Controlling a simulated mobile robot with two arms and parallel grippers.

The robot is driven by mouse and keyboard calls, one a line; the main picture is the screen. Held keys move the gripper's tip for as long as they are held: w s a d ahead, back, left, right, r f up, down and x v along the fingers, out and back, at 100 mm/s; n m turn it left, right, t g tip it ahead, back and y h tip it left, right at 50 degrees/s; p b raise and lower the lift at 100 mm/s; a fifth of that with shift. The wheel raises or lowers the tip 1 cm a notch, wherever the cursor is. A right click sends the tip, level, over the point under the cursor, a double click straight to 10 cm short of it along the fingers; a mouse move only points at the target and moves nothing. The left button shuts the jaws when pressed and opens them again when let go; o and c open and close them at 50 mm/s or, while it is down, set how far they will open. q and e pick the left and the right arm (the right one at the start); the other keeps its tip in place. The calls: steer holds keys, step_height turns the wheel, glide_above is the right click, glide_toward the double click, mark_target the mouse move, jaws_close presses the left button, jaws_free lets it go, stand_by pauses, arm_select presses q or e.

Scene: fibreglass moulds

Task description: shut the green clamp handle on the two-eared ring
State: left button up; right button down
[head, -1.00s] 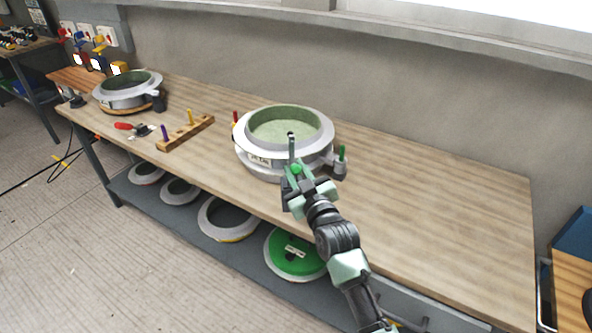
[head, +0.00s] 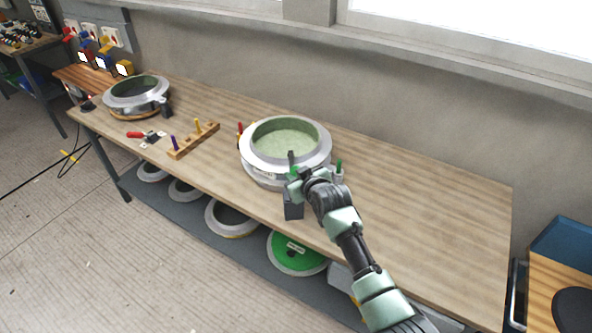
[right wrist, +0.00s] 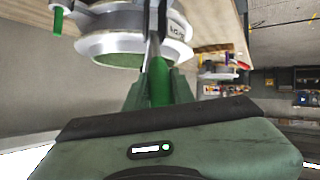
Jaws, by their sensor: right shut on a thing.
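The pale ring mould (head: 262,165), green inside, stands on the wooden bench near its middle. It also shows in the right wrist view (right wrist: 112,48), with a label on its side. My right gripper (head: 293,172) is at the ring's front right side. In the right wrist view, its fingers are shut on a green handle (right wrist: 158,82). In the head view my gripper mostly hides this handle, so the clamp's position is hard to tell. A second green handle (head: 339,166) stands upright at the ring's right side. My left gripper is not in view.
A red handle (head: 240,128) stands at the ring's left. Further left are a wooden peg rack (head: 194,140), a red-handled tool (head: 136,135) and another ring mould (head: 137,95). Several rings lie on the lower shelf (head: 190,212). The bench's right part (head: 430,205) is clear.

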steer(key=c, duration=1.2)
jaws_free()
steer(key=shift+b+v, duration=0.8)
steer(key=shift+v, duration=3.05)
